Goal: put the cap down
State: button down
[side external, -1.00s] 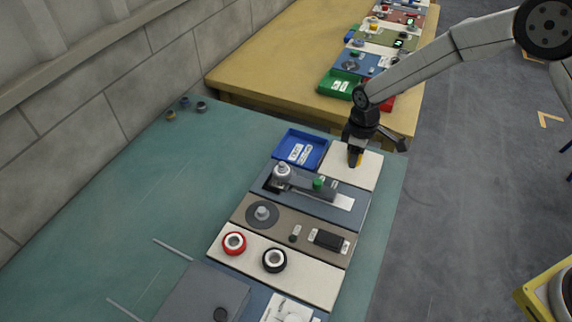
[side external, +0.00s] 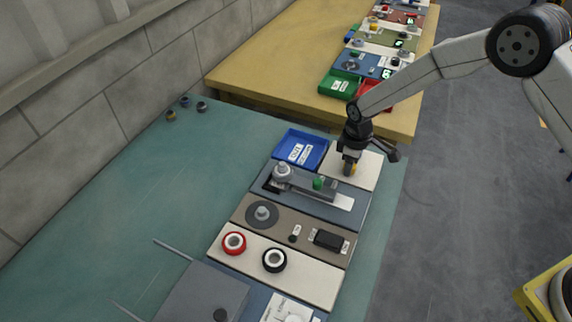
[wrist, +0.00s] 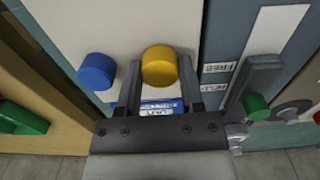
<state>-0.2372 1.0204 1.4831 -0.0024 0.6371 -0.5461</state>
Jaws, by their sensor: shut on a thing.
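My gripper (side external: 347,172) is over the cream panel (side external: 370,172) at the far end of the row. The yellow cap (wrist: 160,66) sits between the two fingertips of my gripper (wrist: 160,82) in the wrist view, and the jaws are shut on it. In the side view only a small part of the yellow cap (side external: 353,169) shows beside the fingers. Whether its underside touches the panel cannot be told. A blue cap (wrist: 97,71) stands on the panel, left of the yellow cap in the wrist view; I cannot make it out in the side view.
A blue tray (side external: 281,145) with white labels lies left of the panel. A slate-blue panel with a grey lever (side external: 313,183) and green knob (side external: 319,183) lies on the near side. Further panels carry a red ring (side external: 234,242) and black ring (side external: 274,259).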

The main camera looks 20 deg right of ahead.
aim_at(354, 166)
jog(key=shift+f, duration=0.15)
jog(key=shift+c, duration=1.1)
grip_release()
notch_tip(354, 166, up, 12)
dwell(0.4)
jog(key=s+d+r+m+t, duration=0.1)
jog(key=s+d+m, duration=0.3)
jog(key=s, duration=0.7)
jog(key=s+d+r+m+t, duration=0.1)
jog(key=s+d+r+m, duration=0.3)
jog(key=s+d, duration=0.4)
jog(key=s+m, duration=0.1)
jog(key=s, duration=0.1)
jog(key=shift+s+t, duration=0.3)
jog(key=shift+s, duration=0.05)
